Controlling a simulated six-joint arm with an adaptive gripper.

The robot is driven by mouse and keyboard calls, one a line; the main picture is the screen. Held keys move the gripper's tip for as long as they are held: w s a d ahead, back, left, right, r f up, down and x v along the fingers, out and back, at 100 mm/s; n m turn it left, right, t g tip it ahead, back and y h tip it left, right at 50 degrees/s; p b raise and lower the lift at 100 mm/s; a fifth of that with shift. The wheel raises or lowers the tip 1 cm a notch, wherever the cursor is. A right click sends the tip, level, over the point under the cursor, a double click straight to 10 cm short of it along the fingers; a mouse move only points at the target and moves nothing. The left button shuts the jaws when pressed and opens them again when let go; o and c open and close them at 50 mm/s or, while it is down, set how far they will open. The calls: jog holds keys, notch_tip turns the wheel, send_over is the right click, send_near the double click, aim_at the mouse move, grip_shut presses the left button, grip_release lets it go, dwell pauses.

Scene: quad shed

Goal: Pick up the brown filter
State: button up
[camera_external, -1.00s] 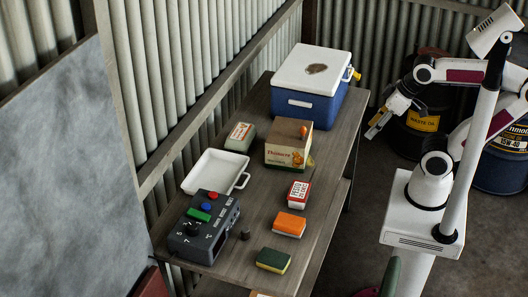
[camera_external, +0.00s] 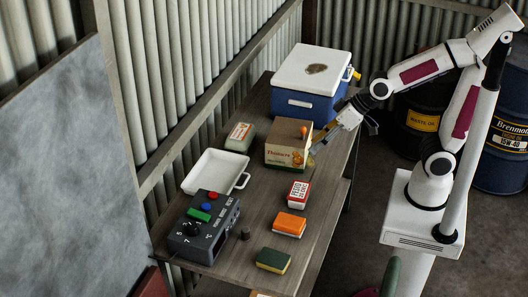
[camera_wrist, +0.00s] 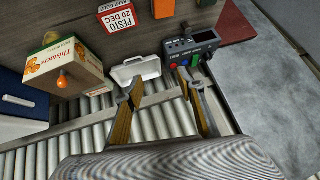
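No object is plainly a brown filter in these views. A yellowish-brown thing (camera_external: 309,160) shows partly behind the cardboard box. My gripper (camera_external: 319,146) is above the table's right side, near the cardboard box. In the wrist view my gripper (camera_wrist: 160,82) is open and empty, its fingers wide apart.
The table holds a cooler (camera_external: 304,105), a cardboard box (camera_external: 285,156), a white tray (camera_external: 205,170), a control box (camera_external: 212,240), a pesto box (camera_external: 298,195), an orange block (camera_external: 290,224) and a sponge (camera_external: 273,260). A corrugated wall (camera_external: 160,80) stands behind.

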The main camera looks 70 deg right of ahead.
jog(key=w+a+f+t, duration=0.2)
jog(key=w+a+f, duration=0.8)
jog(key=a, duration=0.2)
jog(key=t+h, duration=0.1)
jog(key=t, duration=0.2)
send_near(245, 229)
jog(key=x, duration=0.3)
jog(key=shift+d, duration=0.25)
jog(key=shift+s+a+f+t+h, duration=0.15)
jog(key=shift+s+f+t+h, duration=0.25)
jog(key=shift+f, duration=0.3)
jog(key=shift+w, duration=0.1)
jog(key=shift+x, duration=1.2)
jog(key=shift+x, duration=2.6)
